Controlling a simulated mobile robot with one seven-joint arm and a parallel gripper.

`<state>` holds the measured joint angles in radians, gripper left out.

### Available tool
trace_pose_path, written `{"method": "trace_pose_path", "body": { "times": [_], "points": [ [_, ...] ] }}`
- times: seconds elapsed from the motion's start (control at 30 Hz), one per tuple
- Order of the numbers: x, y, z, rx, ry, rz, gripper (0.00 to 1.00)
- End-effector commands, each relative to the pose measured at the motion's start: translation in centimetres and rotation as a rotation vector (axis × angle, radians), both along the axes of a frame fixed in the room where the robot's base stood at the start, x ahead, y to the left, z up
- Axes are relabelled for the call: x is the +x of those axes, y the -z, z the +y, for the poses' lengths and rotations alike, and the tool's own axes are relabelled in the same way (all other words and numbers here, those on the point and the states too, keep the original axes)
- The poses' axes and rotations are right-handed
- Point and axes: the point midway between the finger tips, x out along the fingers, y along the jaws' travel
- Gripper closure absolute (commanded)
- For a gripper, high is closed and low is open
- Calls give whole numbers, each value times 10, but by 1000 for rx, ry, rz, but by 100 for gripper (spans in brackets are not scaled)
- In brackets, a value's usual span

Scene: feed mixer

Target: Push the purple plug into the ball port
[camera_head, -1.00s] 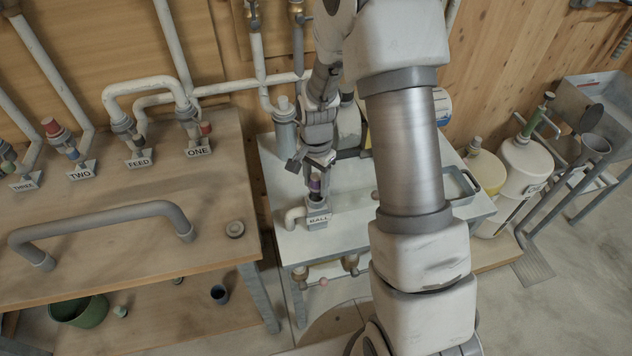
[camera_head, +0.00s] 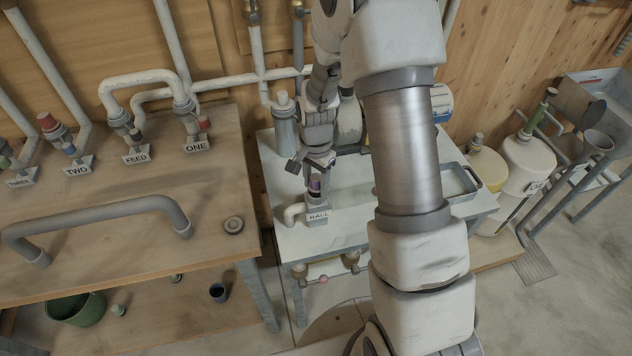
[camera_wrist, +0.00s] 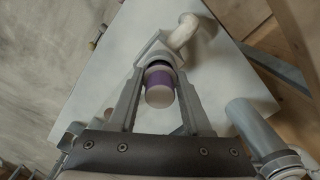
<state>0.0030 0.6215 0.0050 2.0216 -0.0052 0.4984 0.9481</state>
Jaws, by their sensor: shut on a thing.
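The purple plug (camera_wrist: 160,82) has a purple band and a pale round end. In the head view the plug (camera_head: 315,186) stands upright at the top of the ball port (camera_head: 317,217), a grey fitting with a "BALL" label and a white elbow pipe. My gripper (camera_head: 317,178) points down over the port, its fingers on both sides of the plug. In the wrist view my gripper (camera_wrist: 157,75) is shut on the plug, in line with the port (camera_wrist: 157,50). How deep the plug sits is hard to tell.
The port stands on a pale table (camera_head: 350,228). A grey cylinder (camera_head: 284,120) stands behind and left of it, and a metal tray (camera_head: 460,184) lies to the right. A wooden bench (camera_head: 110,245) with labelled ports and a grey handle (camera_head: 100,222) is at left.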

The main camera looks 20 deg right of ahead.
Motion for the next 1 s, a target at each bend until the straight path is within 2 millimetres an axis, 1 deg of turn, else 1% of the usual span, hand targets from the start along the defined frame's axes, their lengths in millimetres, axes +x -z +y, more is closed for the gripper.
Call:
{"method": "trace_pose_path", "body": {
  "times": [0.17, 0.2, 0.27, 0.3, 0.37, 0.63, 0.73, 0.87, 1.0],
  "points": [
    [0, 6, 0, 0, 0, 0, 100],
    [0, 4, 0, 0, 0, 0, 44],
    [0, 4, 0, 0, 0, 0, 33],
    [0, 4, 0, 0, 0, 0, 26],
    [0, 4, 0, 0, 0, 0, 16],
    [0, 4, 0, 0, 0, 0, 16],
    [0, -1, 0, 0, 0, -1, 16],
    [1, -18, 0, -1, -1, -4, 16],
    [2, -49, 0, 0, -1, -7, 16]
  ]
}}
